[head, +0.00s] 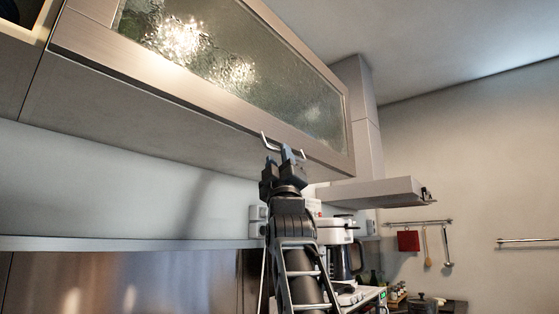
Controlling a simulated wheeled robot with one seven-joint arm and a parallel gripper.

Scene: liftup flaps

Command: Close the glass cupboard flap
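The glass cupboard flap (225,65) spans the upper part of the head view, with textured glass in a brushed metal-coloured frame. It lies against or very near the cupboard front; a thin dark line runs under part of its lower edge, and I cannot tell whether a small gap is left. Its bar handle (267,141) is on the lower frame, right of the middle. My gripper (290,154) points up at the handle, its fingertips overlapping it in the picture. I cannot tell whether they touch it, or how far apart the fingers are.
The cupboard's underside (120,115) is above and left of my arm. A range hood (375,192) juts out at the right. Below are a coffee machine (338,232) and a shelf edge (130,243). Utensils hang from a wall rail (420,223). Open air lies right of the flap.

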